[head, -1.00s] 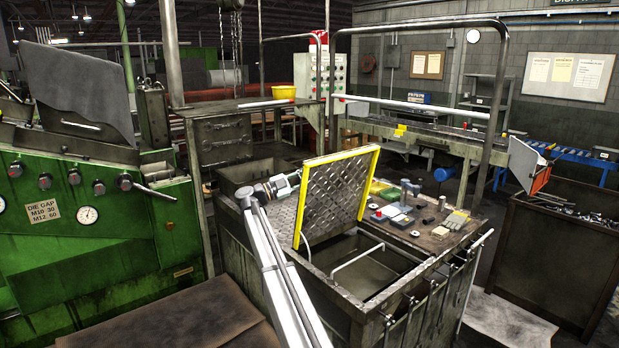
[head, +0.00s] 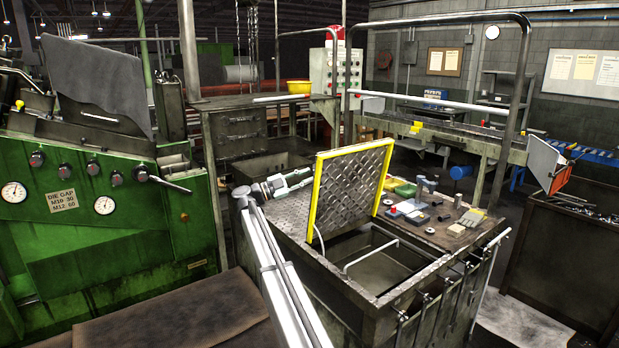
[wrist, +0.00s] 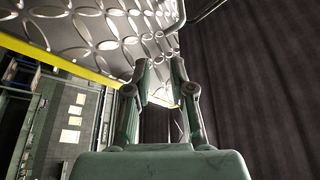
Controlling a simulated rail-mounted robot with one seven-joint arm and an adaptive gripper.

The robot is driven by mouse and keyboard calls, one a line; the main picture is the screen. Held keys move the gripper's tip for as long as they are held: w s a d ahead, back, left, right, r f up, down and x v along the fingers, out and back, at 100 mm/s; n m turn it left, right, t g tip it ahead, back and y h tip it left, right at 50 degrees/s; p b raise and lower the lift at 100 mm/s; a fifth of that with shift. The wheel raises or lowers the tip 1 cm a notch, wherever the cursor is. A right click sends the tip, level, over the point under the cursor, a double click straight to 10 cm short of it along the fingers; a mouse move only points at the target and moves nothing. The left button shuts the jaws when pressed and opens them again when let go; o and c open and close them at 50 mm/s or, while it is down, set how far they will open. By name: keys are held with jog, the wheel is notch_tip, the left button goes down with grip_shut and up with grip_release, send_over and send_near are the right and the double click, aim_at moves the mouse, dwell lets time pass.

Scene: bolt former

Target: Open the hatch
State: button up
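The hatch (head: 351,188) is a diamond-plate lid with yellow edges. It stands raised, nearly upright, beside a rectangular opening (head: 375,268) in the bench top. My gripper (head: 306,178) is at the left side of the hatch, close to its left yellow edge. In the wrist view, the hatch (wrist: 100,32) fills the upper left, and its yellow edge runs behind the fingers. My gripper (wrist: 160,72) has its two fingers apart with a gap between the tips. I see nothing held between them; contact with the hatch cannot be told.
A pale bent bar (head: 370,256) crosses the opening. Small blocks and tools lie on the bench top (head: 440,235) to the right. A green machine (head: 110,235) stands at left. A dark bin (head: 565,250) stands at right.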

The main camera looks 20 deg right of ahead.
jog(key=b+v, duration=0.2)
jog(key=v, duration=1)
dwell(0.9)
jog(key=shift+a+f+b, duration=0.1)
jog(key=shift+f+b, duration=0.05)
jog(key=shift+b, duration=0.3)
